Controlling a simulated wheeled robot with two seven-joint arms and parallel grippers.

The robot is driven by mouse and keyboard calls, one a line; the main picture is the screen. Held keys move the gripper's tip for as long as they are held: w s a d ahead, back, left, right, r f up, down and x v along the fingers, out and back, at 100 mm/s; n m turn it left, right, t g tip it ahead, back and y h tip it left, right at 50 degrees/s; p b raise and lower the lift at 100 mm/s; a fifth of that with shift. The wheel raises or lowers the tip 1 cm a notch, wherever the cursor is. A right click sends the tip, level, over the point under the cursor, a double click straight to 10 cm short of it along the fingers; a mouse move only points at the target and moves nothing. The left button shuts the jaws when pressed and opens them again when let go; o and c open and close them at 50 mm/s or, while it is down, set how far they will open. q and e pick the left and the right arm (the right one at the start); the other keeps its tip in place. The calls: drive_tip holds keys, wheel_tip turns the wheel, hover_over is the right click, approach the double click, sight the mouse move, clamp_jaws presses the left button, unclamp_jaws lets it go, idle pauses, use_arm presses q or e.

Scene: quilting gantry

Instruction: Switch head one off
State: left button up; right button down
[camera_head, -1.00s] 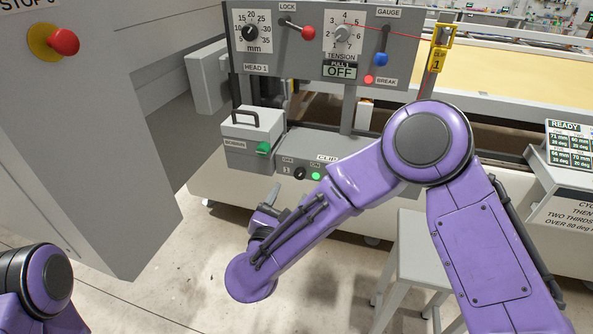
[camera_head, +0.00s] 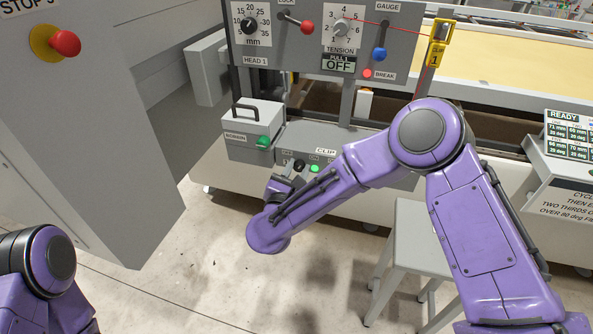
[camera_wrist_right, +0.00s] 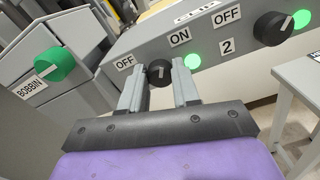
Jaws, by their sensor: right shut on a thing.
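The head one switch is a black rotary knob (camera_wrist_right: 158,71) on the sloped grey CLIP panel (camera_wrist_right: 140,48), between OFF and ON labels. A green lamp (camera_wrist_right: 193,61) beside it is lit. My right gripper (camera_wrist_right: 159,84) has one finger on each side of this knob and is shut on it. In the head view the knob (camera_head: 299,165) is partly covered by my right gripper (camera_head: 289,174). A second black knob (camera_wrist_right: 271,28), marked 2, stands to the right with its own lit green lamp (camera_wrist_right: 303,18). My left gripper is out of view.
The grey bobbin box (camera_head: 252,125) with a green knob (camera_wrist_right: 54,64) stands left of the panel. Above is the HEAD 1 board (camera_head: 285,50) with dials and a red-tipped lever. A grey stool (camera_head: 420,245) stands below right; a large grey cabinet (camera_head: 90,130) is at left.

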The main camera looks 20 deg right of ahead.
drive_tip(key=shift+f+n+b, duration=0.1)
drive_tip(key=shift+n+b, duration=1)
drive_tip(key=shift+n, duration=0.2)
drive_tip(key=n+b, duration=0.1)
drive_tip(key=n, duration=0.1)
drive_tip(key=shift+a+n, duration=0.1)
drive_tip(key=shift+n, duration=0.3)
drive_tip(key=n+b, duration=0.1)
drive_tip(key=n, duration=0.2)
drive_tip(key=shift+w, duration=0.1)
drive_tip(key=shift+n+b, duration=0.5)
drive_tip(key=shift+n, duration=1.2)
drive_tip(key=c, duration=0.8)
unclamp_jaws()
drive_tip(key=shift+a, duration=0.1)
